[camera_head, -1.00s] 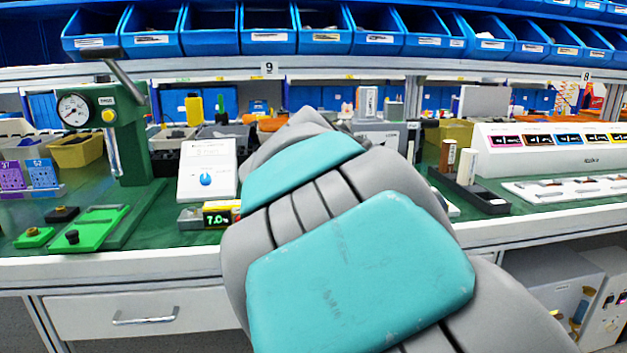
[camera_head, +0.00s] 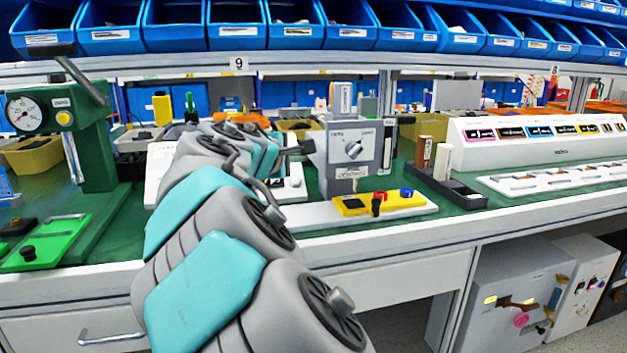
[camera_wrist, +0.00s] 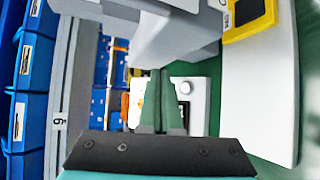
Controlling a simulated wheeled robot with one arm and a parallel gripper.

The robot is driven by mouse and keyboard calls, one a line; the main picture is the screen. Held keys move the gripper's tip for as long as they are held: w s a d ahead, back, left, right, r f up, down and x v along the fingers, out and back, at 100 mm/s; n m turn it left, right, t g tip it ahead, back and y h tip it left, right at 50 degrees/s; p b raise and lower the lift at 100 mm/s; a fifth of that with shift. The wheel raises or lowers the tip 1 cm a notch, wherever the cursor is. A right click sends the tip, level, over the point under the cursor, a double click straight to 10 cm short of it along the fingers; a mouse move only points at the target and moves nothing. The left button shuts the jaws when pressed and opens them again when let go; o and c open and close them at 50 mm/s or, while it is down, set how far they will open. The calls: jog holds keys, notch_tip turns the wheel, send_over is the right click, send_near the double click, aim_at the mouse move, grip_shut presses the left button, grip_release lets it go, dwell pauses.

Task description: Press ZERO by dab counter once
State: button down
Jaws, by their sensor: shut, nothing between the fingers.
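A small white device (camera_head: 293,184) with dark and white round parts is below the gripper, partly hidden by my arm. What seems the same device, with a round knob (camera_wrist: 188,86), shows beyond the fingers.
A yellow control block (camera_head: 390,201) with red and blue buttons lies on a white plate at the front edge. A green press (camera_head: 98,140) with a gauge and yellow button stands left. A dark tray (camera_head: 450,190) is right. Blue bins (camera_head: 290,25) line the shelf above.

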aim_at(296, 181)
jog(key=shift+w+a+r, duration=0.1)
jog(key=shift+w, duration=0.2)
jog(key=w+f+b, duration=0.2)
jog(key=f, duration=0.1)
jog(key=w+a+f, duration=0.1)
jog(key=f, duration=0.1)
jog(key=shift+w+b, duration=0.3)
jog(key=shift+b, duration=0.1)
jog(key=shift+w+a+f, duration=0.25)
jog(key=shift+w+f, duration=0.65)
jog(key=shift+w+f, duration=0.1)
dwell(1.3)
jog(key=shift+w+f, duration=0.15)
jog(key=shift+f, duration=0.1)
